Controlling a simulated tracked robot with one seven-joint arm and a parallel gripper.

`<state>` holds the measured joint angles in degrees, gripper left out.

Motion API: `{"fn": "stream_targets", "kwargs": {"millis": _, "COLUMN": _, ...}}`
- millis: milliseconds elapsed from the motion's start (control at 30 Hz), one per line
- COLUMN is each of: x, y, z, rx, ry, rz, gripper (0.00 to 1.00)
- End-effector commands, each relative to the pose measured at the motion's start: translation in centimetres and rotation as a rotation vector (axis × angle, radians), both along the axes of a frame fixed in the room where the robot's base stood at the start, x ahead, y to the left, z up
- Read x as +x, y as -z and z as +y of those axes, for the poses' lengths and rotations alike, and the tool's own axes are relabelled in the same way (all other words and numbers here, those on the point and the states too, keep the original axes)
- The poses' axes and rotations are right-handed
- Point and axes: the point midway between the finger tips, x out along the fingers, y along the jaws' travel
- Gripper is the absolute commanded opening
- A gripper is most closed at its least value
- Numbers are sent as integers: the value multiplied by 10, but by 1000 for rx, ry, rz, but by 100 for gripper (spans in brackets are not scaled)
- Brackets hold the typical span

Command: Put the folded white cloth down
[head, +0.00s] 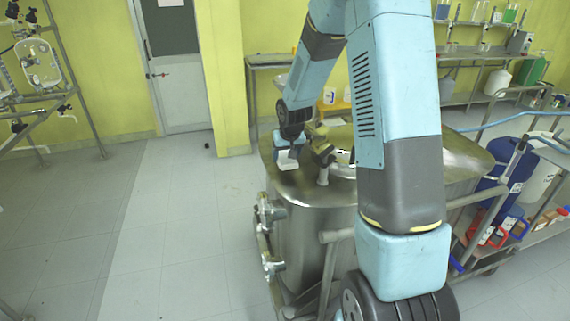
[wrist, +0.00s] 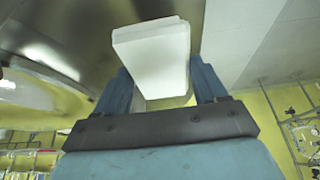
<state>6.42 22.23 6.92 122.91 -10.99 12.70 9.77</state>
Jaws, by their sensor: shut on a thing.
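The folded white cloth (wrist: 155,58) is a pale block held between the two blue fingers of my gripper (wrist: 163,85) in the wrist view. In the head view the cloth (head: 287,160) shows small and white at the tip of my gripper (head: 289,148), at the far left part of the steel vessel's top (head: 300,184). My gripper is shut on the cloth. I cannot tell whether the cloth touches the metal top.
A valve fitting (head: 322,150) stands on the vessel top just right of my gripper. Pipes and valves (head: 268,235) run down the vessel's left side. A cart with blue drums (head: 505,180) stands at the right. The floor (head: 160,220) at left is clear.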

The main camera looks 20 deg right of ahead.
Motion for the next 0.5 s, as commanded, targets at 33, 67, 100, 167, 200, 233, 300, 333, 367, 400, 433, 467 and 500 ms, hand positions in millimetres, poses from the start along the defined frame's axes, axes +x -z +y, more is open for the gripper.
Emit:
{"fn": "stream_targets", "kwargs": {"millis": 33, "x": 0, "y": 3, "z": 0, "rx": 0, "ry": 0, "rz": 1, "gripper": 27}}
{"fn": "stream_targets", "kwargs": {"millis": 67, "x": 0, "y": 6, "z": 0, "rx": 0, "ry": 1, "rz": 1, "gripper": 27}}
{"fn": "stream_targets", "kwargs": {"millis": 100, "x": -1, "y": 10, "z": -1, "rx": 0, "ry": 1, "rz": 3, "gripper": 27}}
{"fn": "stream_targets", "kwargs": {"millis": 167, "x": -1, "y": 18, "z": -1, "rx": 0, "ry": 2, "rz": 4, "gripper": 27}}
{"fn": "stream_targets", "kwargs": {"millis": 200, "x": -1, "y": 23, "z": -1, "rx": 0, "ry": 2, "rz": 4, "gripper": 27}}
{"fn": "stream_targets", "kwargs": {"millis": 233, "x": -1, "y": 28, "z": -1, "rx": 1, "ry": 2, "rz": 4, "gripper": 27}}
{"fn": "stream_targets", "kwargs": {"millis": 300, "x": -1, "y": 35, "z": 0, "rx": 0, "ry": 1, "rz": 3, "gripper": 27}}
{"fn": "stream_targets", "kwargs": {"millis": 333, "x": -1, "y": 36, "z": 0, "rx": 0, "ry": 1, "rz": 2, "gripper": 27}}
{"fn": "stream_targets", "kwargs": {"millis": 367, "x": 0, "y": 37, "z": -1, "rx": 0, "ry": 1, "rz": 1, "gripper": 27}}
{"fn": "stream_targets", "kwargs": {"millis": 400, "x": 0, "y": 37, "z": -1, "rx": 0, "ry": 1, "rz": 1, "gripper": 27}}
{"fn": "stream_targets", "kwargs": {"millis": 433, "x": 0, "y": 37, "z": -1, "rx": -1, "ry": 1, "rz": 0, "gripper": 27}}
{"fn": "stream_targets", "kwargs": {"millis": 467, "x": 0, "y": 37, "z": -1, "rx": -1, "ry": 1, "rz": 0, "gripper": 27}}
{"fn": "stream_targets", "kwargs": {"millis": 500, "x": 0, "y": 37, "z": -1, "rx": 0, "ry": 1, "rz": 0, "gripper": 27}}
